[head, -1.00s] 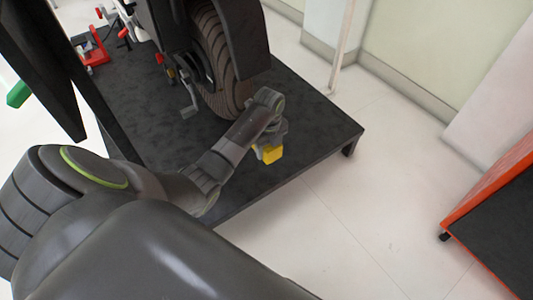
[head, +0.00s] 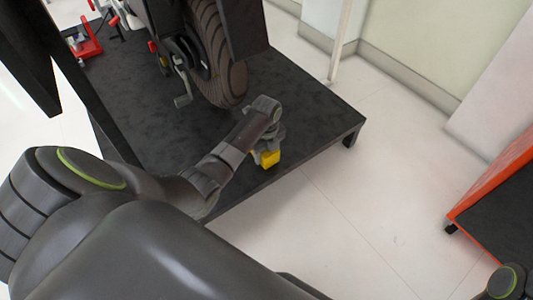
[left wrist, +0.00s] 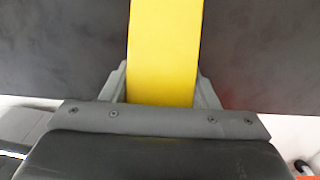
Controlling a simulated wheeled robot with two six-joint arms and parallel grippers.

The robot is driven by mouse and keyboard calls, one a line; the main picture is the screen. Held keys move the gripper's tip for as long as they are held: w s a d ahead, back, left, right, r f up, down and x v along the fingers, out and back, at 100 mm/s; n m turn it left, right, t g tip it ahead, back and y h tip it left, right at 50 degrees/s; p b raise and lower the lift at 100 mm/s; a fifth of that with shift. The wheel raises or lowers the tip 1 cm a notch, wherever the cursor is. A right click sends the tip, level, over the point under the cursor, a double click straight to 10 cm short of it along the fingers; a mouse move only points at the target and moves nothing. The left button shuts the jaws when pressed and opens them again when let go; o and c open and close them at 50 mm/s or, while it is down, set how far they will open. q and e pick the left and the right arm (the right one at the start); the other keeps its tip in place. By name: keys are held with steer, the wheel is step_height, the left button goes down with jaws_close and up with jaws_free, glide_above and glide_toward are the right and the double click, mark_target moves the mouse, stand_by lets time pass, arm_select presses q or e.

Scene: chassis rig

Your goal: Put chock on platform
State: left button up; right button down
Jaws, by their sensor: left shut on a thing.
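The yellow chock (head: 270,159) is in my left gripper (head: 266,152), over the front edge of the black platform (head: 310,120) in the head view. In the left wrist view the chock (left wrist: 165,50) fills the space between the two fingers, with the dark platform surface (left wrist: 60,45) behind it. My left gripper is shut on the chock. I cannot tell whether the chock touches the platform. Part of my right arm shows at the bottom right of the head view, but its gripper is out of view.
A wheel with a dark tyre (head: 222,65) stands on the platform behind my left gripper. A red piece (head: 86,42) lies at the far left of the platform. An orange-edged black unit (head: 500,210) stands at the right. Pale floor (head: 350,210) between is clear.

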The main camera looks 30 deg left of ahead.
arm_select(q)
steer(key=shift+f, duration=0.1)
steer(key=o, duration=1.3)
